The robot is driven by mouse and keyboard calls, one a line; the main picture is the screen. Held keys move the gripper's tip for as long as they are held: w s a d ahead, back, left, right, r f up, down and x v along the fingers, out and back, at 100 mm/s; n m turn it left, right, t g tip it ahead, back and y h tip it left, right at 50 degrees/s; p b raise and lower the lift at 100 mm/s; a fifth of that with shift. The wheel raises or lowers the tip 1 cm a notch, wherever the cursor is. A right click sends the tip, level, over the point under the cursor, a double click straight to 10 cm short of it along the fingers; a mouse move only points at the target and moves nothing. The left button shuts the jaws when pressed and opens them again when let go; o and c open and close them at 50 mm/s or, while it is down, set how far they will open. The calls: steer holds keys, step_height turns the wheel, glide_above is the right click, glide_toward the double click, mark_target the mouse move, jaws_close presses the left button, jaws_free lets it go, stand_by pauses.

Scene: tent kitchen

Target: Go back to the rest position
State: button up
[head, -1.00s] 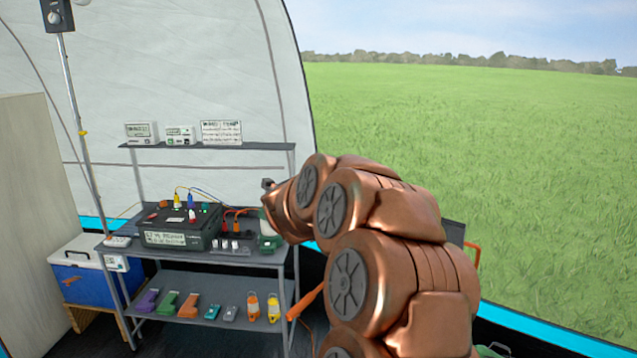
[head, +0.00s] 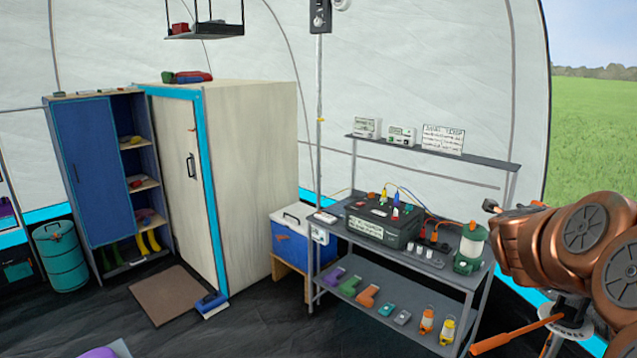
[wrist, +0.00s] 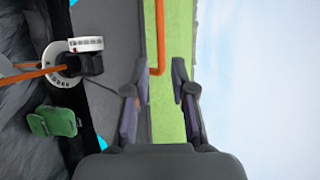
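My gripper (wrist: 160,88) shows in the wrist view with its two dark fingers apart. Nothing lies between the fingertips; an orange bar and green grass show behind the gap. My copper-coloured arm is folded at the right edge of the head view. My gripper's fingers cannot be made out clearly there.
A metal shelf unit (head: 335,263) with a black device (head: 392,231) and a green lantern (head: 470,252) stands left of my arm. A blue cooler (head: 292,238), a tall cabinet (head: 250,190) and a brown mat (head: 167,295) are farther left.

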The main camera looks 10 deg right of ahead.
steer(key=w+a+f+n+t+y, duration=0.1)
steer(key=w+a+n+t+y, duration=0.35)
steer(key=a, duration=0.65)
steer(key=w+a+n+t+y, duration=0.1)
steer(key=w+a+n+y, duration=0.5)
steer(key=a, duration=0.5)
steer(key=s+a+f+n+g+y, duration=0.1)
steer(key=s+a+f+n+y, duration=0.15)
steer(key=a, duration=0.35)
steer(key=s+a+f+n+g+y, duration=0.1)
steer(key=s+a+f+n, duration=0.1)
steer(key=a+n, duration=0.3)
steer(key=s+a+f+n+y, duration=0.1)
steer(key=s+a+f+n, duration=0.1)
steer(key=a, duration=0.5)
steer(key=s+a+f+n+g+y, duration=0.1)
steer(key=s+a+f+n+g, duration=0.25)
steer(key=s, duration=0.35)
steer(key=s+a+f+n+g, duration=0.3)
steer(key=s+a+f+n, duration=0.15)
steer(key=s, duration=0.35)
steer(key=s+d+f+n+g+h, duration=0.1)
steer(key=s+f+g, duration=0.1)
steer(key=s, duration=0.7)
steer(key=s+d+f+n+g+h, duration=0.1)
steer(key=s+g, duration=0.3)
steer(key=s, duration=0.4)
steer(key=shift+s+d+f+n, duration=0.4)
steer(key=shift+d+f+n, duration=0.05)
steer(key=shift+d+n, duration=0.35)
